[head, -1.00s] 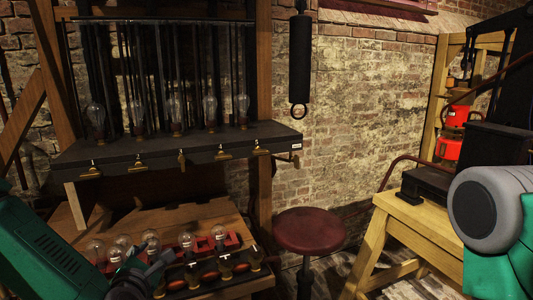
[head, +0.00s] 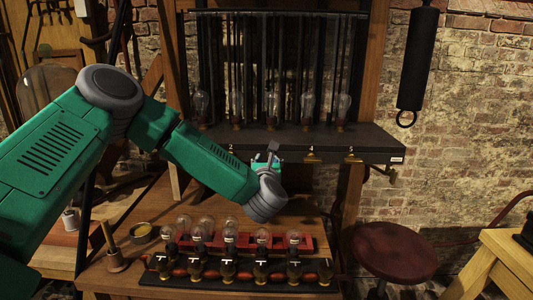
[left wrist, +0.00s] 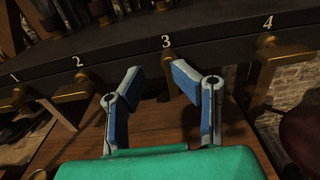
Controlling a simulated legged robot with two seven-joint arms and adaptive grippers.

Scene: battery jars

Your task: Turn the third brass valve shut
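A dark shelf front carries a row of brass valves numbered in white. In the left wrist view the third valve (left wrist: 168,49) sits below the number 3, just beyond my left gripper (left wrist: 158,78). Its two blue-and-grey fingers are apart, one to each side of the valve in the picture, with nothing between them. I cannot tell whether they touch it. Valve 2 (left wrist: 76,90) and valve 4 (left wrist: 272,57) have handles lying sideways. In the head view my left gripper (head: 267,157) reaches the shelf front and mostly covers the third valve. My right gripper is out of view.
Glass bulbs (head: 272,103) stand on the shelf (head: 375,143) above the valves. Below my left arm, a bench (head: 165,205) holds more bulbs and a dark board (head: 215,284) with knobs. A red stool (head: 395,250) stands right; a dark cylinder (head: 417,58) hangs from above.

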